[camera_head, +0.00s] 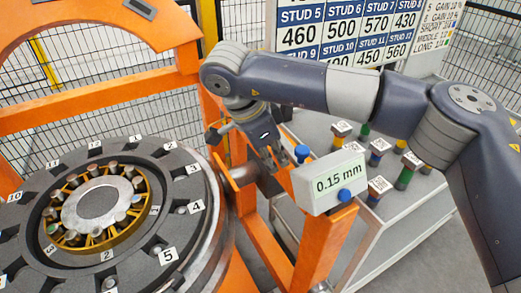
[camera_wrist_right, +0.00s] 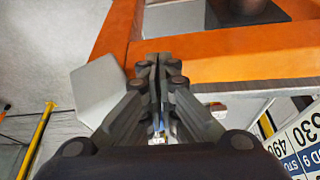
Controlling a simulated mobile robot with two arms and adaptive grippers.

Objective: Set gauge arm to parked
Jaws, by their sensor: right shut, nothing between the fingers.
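The gauge's white display box (camera_head: 330,181) reads 0.15 mm and sits on an orange stand (camera_head: 318,235). A blue knob (camera_head: 345,195) is on its front, and another blue knob (camera_head: 301,153) is behind its top left corner. A grey metal part (camera_head: 268,183) lies between the stand and the wheelset; I cannot tell whether it is the gauge arm. My right gripper (camera_head: 272,152) points down just left of the display box. In the right wrist view its fingers (camera_wrist_right: 157,62) are shut and empty, above an orange beam (camera_wrist_right: 215,42). My left gripper is out of view.
The dark wheelset ring (camera_head: 110,160) with numbered positions fills the left, under an orange gantry (camera_head: 95,95). Behind the stand, a grey cabinet (camera_head: 395,215) carries several colour-banded studs (camera_head: 407,170). A stud chart (camera_head: 335,30) and mesh fence stand at the back.

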